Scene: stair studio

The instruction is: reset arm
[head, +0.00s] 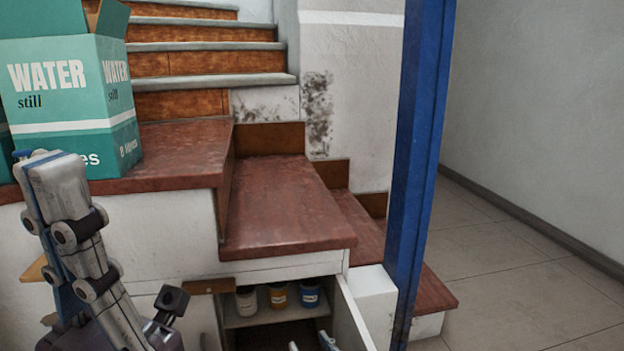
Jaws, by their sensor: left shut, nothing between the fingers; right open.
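My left gripper (38,160) stands upright at the lower left, its grey jointed fingers closed together with nothing between them. Its tips are in front of the teal water box. My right gripper (310,346) shows only as two fingertips at the bottom edge. They are apart and empty, in front of the open cupboard under the stairs. The rest of the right gripper is out of the frame.
A teal water box (70,95) stands on the red-brown landing (185,150). The open cupboard has a shelf (262,320) with white (246,301), orange (278,295) and blue (310,294) jars. Its door (352,318) is swung out. A blue post (415,150) stands right; tiled floor beyond is clear.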

